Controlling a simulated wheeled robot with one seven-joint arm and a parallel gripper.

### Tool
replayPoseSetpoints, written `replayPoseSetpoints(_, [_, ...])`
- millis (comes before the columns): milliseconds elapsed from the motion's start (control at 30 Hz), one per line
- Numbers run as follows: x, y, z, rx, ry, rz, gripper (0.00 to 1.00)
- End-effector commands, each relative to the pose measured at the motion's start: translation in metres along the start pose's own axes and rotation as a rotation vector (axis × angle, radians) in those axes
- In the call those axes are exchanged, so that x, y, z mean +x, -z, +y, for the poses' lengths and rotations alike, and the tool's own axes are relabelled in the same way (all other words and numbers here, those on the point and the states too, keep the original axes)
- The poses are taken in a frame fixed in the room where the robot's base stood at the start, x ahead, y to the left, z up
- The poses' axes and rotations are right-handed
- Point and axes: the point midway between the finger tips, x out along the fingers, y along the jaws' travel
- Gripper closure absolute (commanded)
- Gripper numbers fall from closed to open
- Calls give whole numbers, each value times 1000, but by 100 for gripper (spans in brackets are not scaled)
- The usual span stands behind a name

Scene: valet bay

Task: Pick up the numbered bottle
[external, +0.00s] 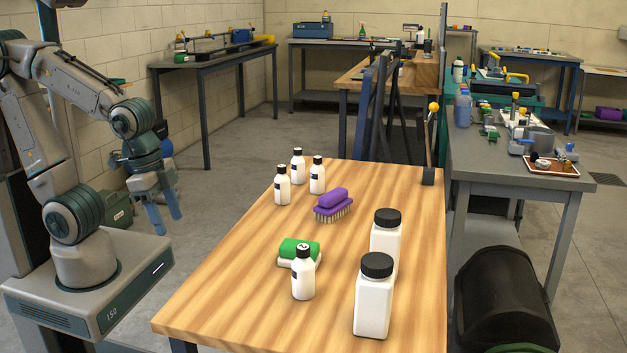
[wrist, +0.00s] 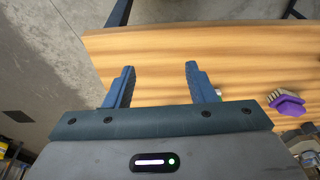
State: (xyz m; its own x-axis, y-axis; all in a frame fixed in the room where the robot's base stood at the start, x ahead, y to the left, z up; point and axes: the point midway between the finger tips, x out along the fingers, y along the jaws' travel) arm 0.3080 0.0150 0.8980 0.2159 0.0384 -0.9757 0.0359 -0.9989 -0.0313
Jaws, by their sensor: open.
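Several small white bottles with black caps stand upright on the wooden table (external: 225,290) in the external view. One (external: 303,283) is at the front, beside a green-and-white sponge (external: 299,249), with a pale mark on its cap too small to read. Three stand at the far left: one (external: 282,190) nearest the edge, one (external: 298,170) behind it, one (external: 317,178) to the right. Dark label patches show on them, but I cannot read numbers. My gripper (external: 167,220) is open and empty, left of the table and apart from all bottles. It also shows in the wrist view (wrist: 160,67).
Two large white jars, one (external: 374,305) in front of another (external: 386,237), stand at the table's right. A purple brush (external: 333,205) lies mid-table and shows in the wrist view (wrist: 287,102). A lever (external: 430,150) rises at the far right corner. The left front tabletop is clear.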

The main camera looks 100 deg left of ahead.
Motion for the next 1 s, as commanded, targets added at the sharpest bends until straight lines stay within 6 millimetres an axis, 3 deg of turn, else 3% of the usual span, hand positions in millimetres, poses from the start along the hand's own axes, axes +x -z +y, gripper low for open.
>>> replayPoseSetpoints(167, [30,42,-62,-112,109,160,50])
replayPoseSetpoints(300, [49,72,-126,-185,207,320,50])
replayPoseSetpoints(500, [65,94,-212,-244,316,534,50])
replayPoseSetpoints(767, [78,86,-305,-270,389,800,50])
replayPoseSetpoints(1000, [83,47,-363,-283,382,1047,50])
